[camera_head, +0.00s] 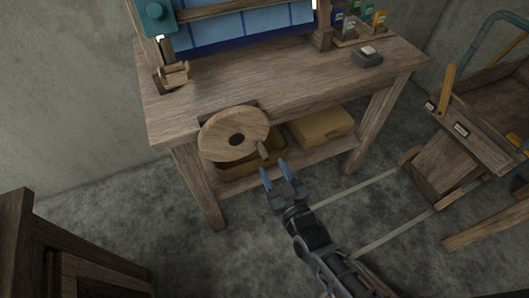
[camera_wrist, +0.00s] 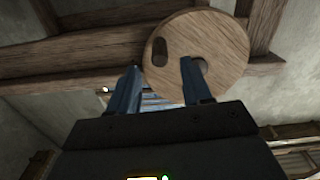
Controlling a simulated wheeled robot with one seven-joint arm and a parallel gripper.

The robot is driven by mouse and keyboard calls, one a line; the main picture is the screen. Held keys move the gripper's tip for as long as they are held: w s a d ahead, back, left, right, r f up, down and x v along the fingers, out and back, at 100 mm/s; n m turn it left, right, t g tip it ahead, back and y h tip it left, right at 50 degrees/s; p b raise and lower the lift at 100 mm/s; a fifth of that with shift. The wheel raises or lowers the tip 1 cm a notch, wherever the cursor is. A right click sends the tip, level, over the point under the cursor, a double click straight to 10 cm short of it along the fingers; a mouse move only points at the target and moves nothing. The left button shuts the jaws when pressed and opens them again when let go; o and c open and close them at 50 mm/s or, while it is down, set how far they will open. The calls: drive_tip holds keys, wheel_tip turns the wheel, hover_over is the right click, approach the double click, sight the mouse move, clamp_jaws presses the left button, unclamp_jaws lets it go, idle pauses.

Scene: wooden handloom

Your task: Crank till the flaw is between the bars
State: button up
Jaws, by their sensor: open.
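A round wooden crank wheel (camera_head: 232,128) with a dark hub hole is mounted at the front edge of the wooden loom table (camera_head: 290,75). Its short wooden handle (camera_head: 263,149) sticks out at the wheel's lower right. My gripper (camera_head: 273,174) is open and empty, just below the handle and apart from it in the head view. In the wrist view the wheel (camera_wrist: 222,38) is close behind the fingers of my gripper (camera_wrist: 160,85). Blue cloth (camera_head: 235,28) hangs in the frame above the table.
A cardboard-coloured box (camera_head: 322,127) and a tray (camera_head: 238,170) sit on the shelf under the table. A small grey block (camera_head: 367,56) and several small packets stand on the tabletop's right. A wooden cart (camera_head: 450,150) is at right, a dark cabinet (camera_head: 70,260) at lower left.

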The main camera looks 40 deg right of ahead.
sight(267, 159)
drive_tip(key=shift+x, duration=3.15)
drive_tip(key=shift+c, duration=0.5)
clamp_jaws()
